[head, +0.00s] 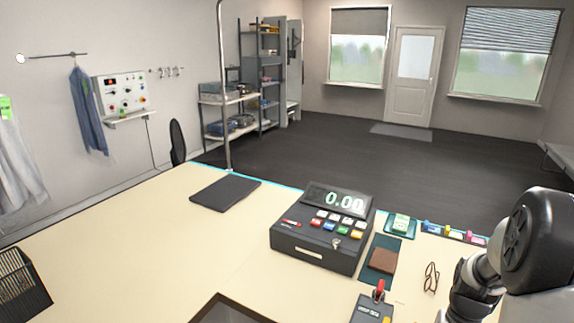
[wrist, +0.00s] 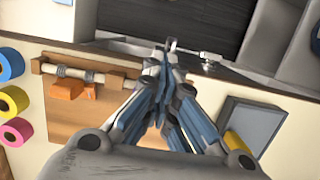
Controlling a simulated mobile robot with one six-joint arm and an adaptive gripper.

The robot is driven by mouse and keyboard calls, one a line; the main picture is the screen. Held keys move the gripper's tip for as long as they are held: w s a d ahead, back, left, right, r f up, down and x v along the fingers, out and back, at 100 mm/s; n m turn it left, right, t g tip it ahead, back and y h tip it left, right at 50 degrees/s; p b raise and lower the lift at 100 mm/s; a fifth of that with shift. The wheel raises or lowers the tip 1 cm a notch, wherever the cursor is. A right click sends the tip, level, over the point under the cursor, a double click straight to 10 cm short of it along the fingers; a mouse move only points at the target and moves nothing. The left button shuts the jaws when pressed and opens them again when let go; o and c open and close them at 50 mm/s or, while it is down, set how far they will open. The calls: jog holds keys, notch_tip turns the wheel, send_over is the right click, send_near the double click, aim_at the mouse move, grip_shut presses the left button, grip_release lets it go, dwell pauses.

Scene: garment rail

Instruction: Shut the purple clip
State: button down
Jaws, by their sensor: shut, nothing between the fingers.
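I cannot make out a purple clip in either view. My gripper (wrist: 165,66) is shut and empty in the wrist view, its blue and grey fingers together. Its tips overlap a small grey metal fitting with a thin rod (wrist: 192,52) in that picture; I cannot tell if they touch it. My fingers hide part of what lies behind them. In the head view my arm is at the lower right, and the gripper's tips do not show there.
A wooden board with a rod (wrist: 65,118) and orange pieces lies left of my fingers, beside coloured rolls (wrist: 12,100). A grey tray (wrist: 262,112) is at right. On the counter (head: 130,240) stand a black cash register (head: 315,250) and a wire basket (head: 22,285).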

jog(key=w+d, duration=0.1)
jog(key=w+d+t+h, duration=0.1)
jog(key=w, duration=0.1)
jog(key=w+d+t, duration=0.1)
jog(key=w, duration=0.1)
jog(key=shift+f, duration=0.4)
notch_tip(320, 180, up, 2)
jog(key=shift+r+p, duration=0.25)
jog(key=shift+p, duration=0.9)
jog(key=shift+w+d, duration=0.15)
jog(key=shift+w, duration=0.3)
jog(key=shift+w+d+r+p, duration=0.1)
jog(key=shift+r+p, duration=0.25)
jog(key=shift+p, duration=0.15)
jog(key=shift+s+a+r+p, duration=0.1)
jog(key=shift+s+r+p, duration=0.15)
jog(key=shift+r+p, duration=0.5)
jog(key=shift+s+a+r+p, duration=0.15)
jog(key=shift+r+p, duration=0.35)
jog(key=shift+r, duration=0.5)
jog(key=shift+s+a+r+p, duration=0.1)
jog(key=shift+s+r+p, duration=0.2)
jog(key=shift+r+p, duration=0.45)
jog(key=shift+r, duration=0.15)
